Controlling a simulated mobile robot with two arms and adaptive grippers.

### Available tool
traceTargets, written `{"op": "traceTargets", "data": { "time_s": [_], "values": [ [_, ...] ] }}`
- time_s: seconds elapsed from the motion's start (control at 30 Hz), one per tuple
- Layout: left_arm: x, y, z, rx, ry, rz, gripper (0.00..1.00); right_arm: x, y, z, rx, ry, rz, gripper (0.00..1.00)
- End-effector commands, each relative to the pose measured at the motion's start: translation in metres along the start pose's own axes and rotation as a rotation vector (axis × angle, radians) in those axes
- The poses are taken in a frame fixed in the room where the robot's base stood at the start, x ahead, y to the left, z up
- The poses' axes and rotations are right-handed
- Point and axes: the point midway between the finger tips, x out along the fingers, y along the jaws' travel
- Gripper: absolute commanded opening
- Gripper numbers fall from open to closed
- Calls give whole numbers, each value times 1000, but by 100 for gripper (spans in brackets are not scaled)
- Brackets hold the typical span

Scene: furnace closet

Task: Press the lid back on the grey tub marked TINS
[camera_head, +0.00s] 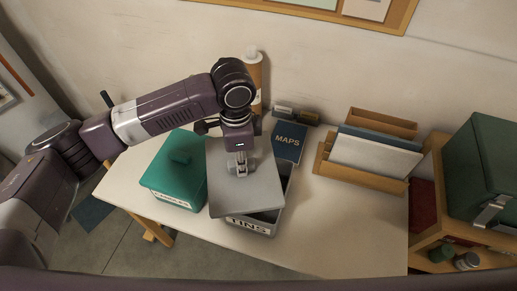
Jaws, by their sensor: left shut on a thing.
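The grey tub (282,212) stands on the white table with its TINS label facing the front. Its dark inside shows along the right and front right, so it is only partly covered. The flat grey lid (258,197) is over the tub, shifted to the left of it. Whether the lid touches the tub's rim cannot be told. My left gripper (238,170) comes down from above and is shut on the lid at its middle, hiding the grip there. My right gripper is not in view.
A lidded teal tub (172,178) stands close on the left. A dark MAPS book (289,142) lies behind right, near an upright brown roll (254,75). A wooden file rack (345,172) is farther right. The table's front right (340,235) is clear.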

Motion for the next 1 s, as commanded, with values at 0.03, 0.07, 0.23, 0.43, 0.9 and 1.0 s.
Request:
{"op": "traceTargets", "data": {
  "time_s": [0.03, 0.07, 0.23, 0.43, 0.9, 1.0],
  "values": [
    [-5, 0, -12, 90, 0, 4, 0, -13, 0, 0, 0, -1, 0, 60],
    [-4, 0, -17, 143, -1, 4, 0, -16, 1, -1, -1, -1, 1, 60],
    [0, -2, -39, 375, 0, 3, 0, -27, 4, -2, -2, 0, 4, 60],
    [4, -3, -48, 478, 0, 1, 0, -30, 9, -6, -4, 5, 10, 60],
    [2, -3, -47, 480, 0, 1, 0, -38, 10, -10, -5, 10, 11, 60],
    [12, -3, -46, 480, -1, 2, 0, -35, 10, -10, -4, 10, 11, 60]
  ]
}}
